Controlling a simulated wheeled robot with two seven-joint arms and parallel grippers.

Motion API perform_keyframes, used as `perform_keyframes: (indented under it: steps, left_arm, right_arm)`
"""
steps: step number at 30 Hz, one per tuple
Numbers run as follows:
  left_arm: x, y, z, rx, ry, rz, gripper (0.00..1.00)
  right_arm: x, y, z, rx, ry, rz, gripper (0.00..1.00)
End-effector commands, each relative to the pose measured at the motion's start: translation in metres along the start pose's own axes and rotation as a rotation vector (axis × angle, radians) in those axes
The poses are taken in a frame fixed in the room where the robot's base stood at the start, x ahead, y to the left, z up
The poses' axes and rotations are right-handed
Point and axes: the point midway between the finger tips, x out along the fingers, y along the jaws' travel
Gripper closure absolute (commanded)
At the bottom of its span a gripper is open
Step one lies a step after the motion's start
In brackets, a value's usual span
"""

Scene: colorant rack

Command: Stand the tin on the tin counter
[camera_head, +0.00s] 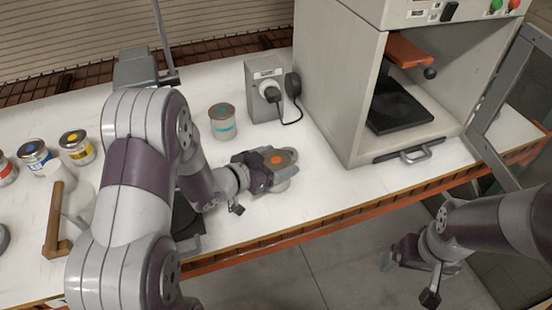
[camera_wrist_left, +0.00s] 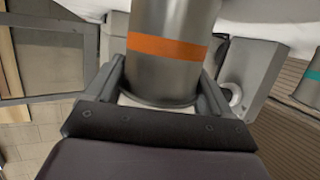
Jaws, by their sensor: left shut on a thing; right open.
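A grey tin (camera_head: 280,183) with an orange spot on its lid is in my left gripper (camera_head: 272,164), over the front part of the white counter (camera_head: 330,185). The left wrist view shows the tin (camera_wrist_left: 168,72) with its orange band between the two fingers. In the head view the tin looks upright. I cannot tell whether its base touches the counter. My right gripper (camera_head: 410,279) is open and empty, beyond the counter's front edge and over the floor.
A teal-banded tin (camera_head: 223,125) stands behind the held tin, near a grey socket box (camera_head: 264,90) with a cable. A large open-fronted machine (camera_head: 340,85) stands to the right. Blue and yellow tins (camera_head: 77,149) and a brown-handled item (camera_head: 55,220) are at left.

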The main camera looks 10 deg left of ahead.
Motion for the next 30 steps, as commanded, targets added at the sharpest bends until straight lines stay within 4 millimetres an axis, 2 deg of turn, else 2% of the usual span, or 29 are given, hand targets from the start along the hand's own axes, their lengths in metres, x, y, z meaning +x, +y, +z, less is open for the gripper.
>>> perform_keyframes:
  steps: [2, 3, 4, 14, 17, 24, 30]
  left_arm:
    - [0.001, 0.000, 0.003, 0.000, 0.001, 0.000, 0.78]
    - [0.001, 0.000, 0.003, 0.000, 0.000, 0.000, 0.12]
    - [0.001, 0.000, 0.002, 0.000, 0.000, 0.000, 0.02]
    - [-0.002, 0.000, -0.002, 0.000, 0.000, -0.001, 0.00]
    - [-0.016, -0.002, -0.001, -0.001, 0.001, -0.004, 0.00]
    - [-0.071, -0.002, -0.002, -0.001, 0.001, -0.007, 0.00]
    - [-0.106, -0.002, -0.002, -0.001, 0.001, -0.005, 0.00]
  right_arm:
    - [0.003, 0.000, 0.000, 0.000, 0.000, 0.000, 0.00]
    - [0.002, 0.000, 0.000, 0.000, 0.000, 0.000, 0.00]
    - [0.002, 0.000, 0.000, 0.000, 0.000, 0.000, 0.00]
    - [-0.002, 0.000, 0.000, 0.000, 0.000, 0.000, 0.00]
    - [0.000, 0.000, 0.000, 0.000, 0.000, 0.000, 0.00]
    - [-0.001, 0.000, 0.000, 0.000, 0.000, 0.000, 0.00]
    - [-0.002, 0.000, 0.000, 0.000, 0.000, 0.000, 0.00]
